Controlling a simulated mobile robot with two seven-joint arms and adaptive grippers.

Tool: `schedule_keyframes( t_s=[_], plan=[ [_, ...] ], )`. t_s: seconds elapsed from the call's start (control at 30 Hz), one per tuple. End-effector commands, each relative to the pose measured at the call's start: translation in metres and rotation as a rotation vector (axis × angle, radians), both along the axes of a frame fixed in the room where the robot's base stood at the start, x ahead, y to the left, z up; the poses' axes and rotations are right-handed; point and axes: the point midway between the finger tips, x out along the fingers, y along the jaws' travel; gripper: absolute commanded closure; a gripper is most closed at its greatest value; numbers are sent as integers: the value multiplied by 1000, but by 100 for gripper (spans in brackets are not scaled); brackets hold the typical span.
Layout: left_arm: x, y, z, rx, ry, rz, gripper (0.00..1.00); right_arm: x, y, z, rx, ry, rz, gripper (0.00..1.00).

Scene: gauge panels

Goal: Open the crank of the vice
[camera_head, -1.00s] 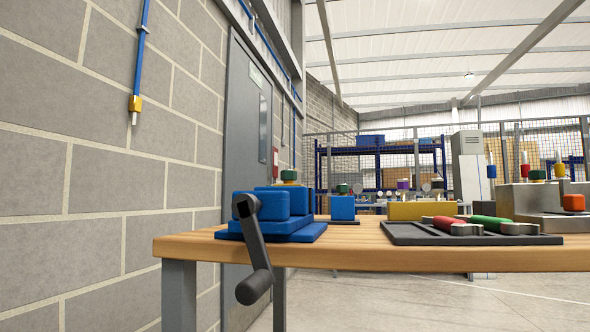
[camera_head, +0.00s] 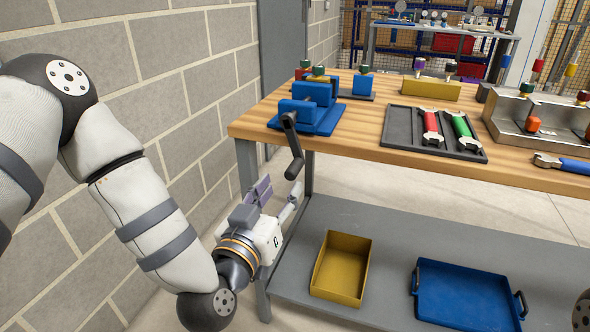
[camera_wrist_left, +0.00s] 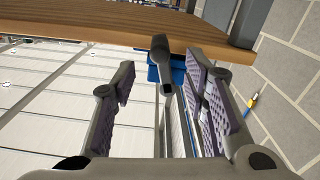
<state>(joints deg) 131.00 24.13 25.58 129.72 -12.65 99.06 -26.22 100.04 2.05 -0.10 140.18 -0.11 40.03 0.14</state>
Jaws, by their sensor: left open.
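The blue vice (camera_head: 318,112) sits at the left front corner of the wooden workbench. Its dark crank (camera_head: 290,135) hangs down past the bench edge, with a black handle (camera_head: 294,168) at the lower end. My left gripper (camera_head: 276,196) is open and empty, just below the crank handle. In the left wrist view, the crank (camera_wrist_left: 163,62) shows between the two open fingers of my left gripper (camera_wrist_left: 160,65), with the blue vice (camera_wrist_left: 172,72) partly hidden behind it. I cannot tell whether a finger touches the crank. My right gripper is not in view.
The workbench (camera_head: 400,157) holds a black tray (camera_head: 403,125) with red and green tools, and a metal block. The grey lower shelf (camera_head: 390,240) carries a yellow bin (camera_head: 341,268) and a blue tray (camera_head: 465,300). A block wall (camera_head: 190,80) stands close on the left.

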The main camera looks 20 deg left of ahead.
Motion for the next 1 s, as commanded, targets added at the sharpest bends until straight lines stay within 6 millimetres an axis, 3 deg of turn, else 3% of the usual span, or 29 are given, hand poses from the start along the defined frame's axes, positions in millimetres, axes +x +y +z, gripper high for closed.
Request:
schedule_keyframes(
  t_s=[0.1, 0.3, 0.43, 0.67, 0.87, 1.0],
  plan=[
    [32, 0, -2, 0, -1, 2, 59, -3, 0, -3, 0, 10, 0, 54],
    [70, -2, -2, 0, 2, 1, 59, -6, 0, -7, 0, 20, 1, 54],
    [80, -2, -2, 0, 4, -1, 59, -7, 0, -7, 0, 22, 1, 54],
    [81, -3, -1, 0, 4, -2, 59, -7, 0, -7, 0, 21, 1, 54],
    [81, -3, -1, 0, 4, -2, 100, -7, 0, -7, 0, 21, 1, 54],
    [81, -3, -1, 0, 4, -2, 100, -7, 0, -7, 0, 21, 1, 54]
  ],
)
